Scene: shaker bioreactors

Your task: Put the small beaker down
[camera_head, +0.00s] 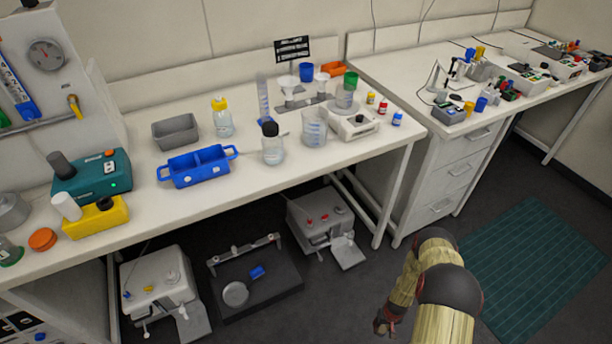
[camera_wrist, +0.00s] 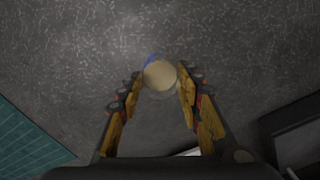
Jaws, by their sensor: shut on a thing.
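The small beaker (camera_wrist: 159,75) shows in the wrist view as a round, clear rim around a beige disc, with a blue mark at its upper left edge. My gripper (camera_wrist: 160,84) is shut on it, with one finger at each side. Dark grey speckled floor (camera_wrist: 75,60) lies behind the beaker. In the head view my gripper (camera_head: 387,322) is low in front of the bench, partly hidden by my arm, and the held beaker cannot be made out there.
The white bench (camera_head: 318,170) holds a blue tray (camera_head: 182,178), a grey bin (camera_head: 176,141), a capped bottle (camera_head: 272,155), a larger beaker (camera_head: 314,138) and a white balance (camera_head: 353,130). Its front right edge has some bare room. A green mat (camera_head: 540,262) lies on the floor at right.

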